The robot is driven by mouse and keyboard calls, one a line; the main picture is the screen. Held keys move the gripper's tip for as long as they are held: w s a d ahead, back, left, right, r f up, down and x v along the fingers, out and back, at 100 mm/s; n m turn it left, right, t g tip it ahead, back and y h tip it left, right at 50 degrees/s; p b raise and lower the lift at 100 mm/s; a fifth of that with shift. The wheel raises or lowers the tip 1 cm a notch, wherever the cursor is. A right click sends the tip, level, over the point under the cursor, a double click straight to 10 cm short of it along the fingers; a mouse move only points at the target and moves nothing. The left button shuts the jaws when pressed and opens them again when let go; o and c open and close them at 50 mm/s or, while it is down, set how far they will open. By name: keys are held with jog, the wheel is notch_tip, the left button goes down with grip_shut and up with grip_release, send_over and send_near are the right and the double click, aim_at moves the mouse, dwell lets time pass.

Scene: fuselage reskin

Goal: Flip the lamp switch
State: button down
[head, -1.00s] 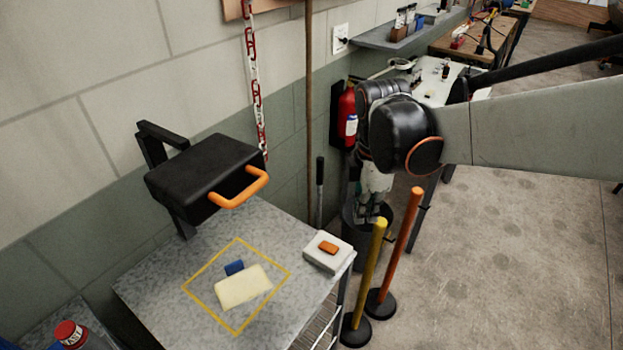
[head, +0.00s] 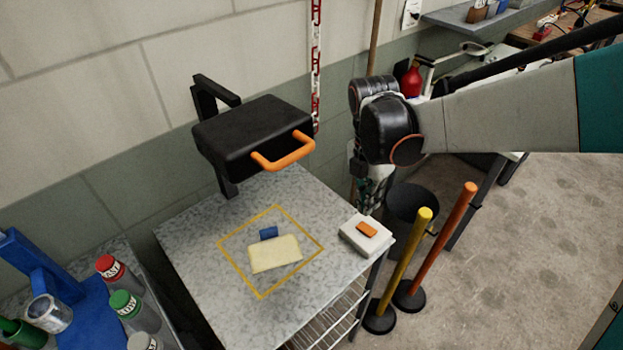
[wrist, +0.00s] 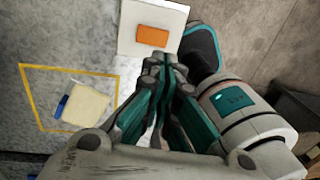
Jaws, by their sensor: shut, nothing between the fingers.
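The switch is an orange rocker (head: 367,229) on a white box (head: 350,238) at the right corner of the speckled table. In the wrist view the orange rocker (wrist: 152,36) and white box (wrist: 128,42) lie just beyond my fingertips. The lamp appears to be the black hood (head: 250,135) with an orange handle, mounted over the table's back. My gripper (head: 370,208) is shut and empty, pointing down near the far side of the white box. It also shows shut in the wrist view (wrist: 163,66). I cannot tell its exact height above the rocker.
A yellow outlined square (head: 229,257) on the table holds a cream block (head: 275,254) and a small blue piece (head: 268,233). Yellow (head: 406,260) and orange posts (head: 445,235) stand right of the table. A black bin (head: 411,203) stands behind them. Bottles stand at lower left.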

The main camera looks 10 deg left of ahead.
aim_at(368, 240)
jog(key=f, duration=0.2)
jog(key=f+b, duration=0.1)
jog(key=f, duration=0.2)
jog(key=f+b, duration=0.1)
jog(key=f, duration=0.2)
jog(key=shift+s+d+f, duration=0.15)
jog(key=shift+s+d, duration=0.25)
jog(key=shift+f, duration=0.1)
jog(key=shift+s+d+f+b, duration=0.15)
jog(key=shift+f+b, duration=0.1)
jog(key=shift+b, duration=0.15)
jog(key=shift+s+d+f+t+y, duration=0.15)
jog(key=shift+t+y, duration=0.25)
jog(key=shift+y, duration=0.05)
jog(key=shift+s+d+f+t+y, duration=0.1)
jog(key=shift+t+y, duration=0.3)
jog(key=shift+y, duration=0.05)
jog(key=shift+s, duration=0.1)
jog(key=shift+d+f, duration=0.1)
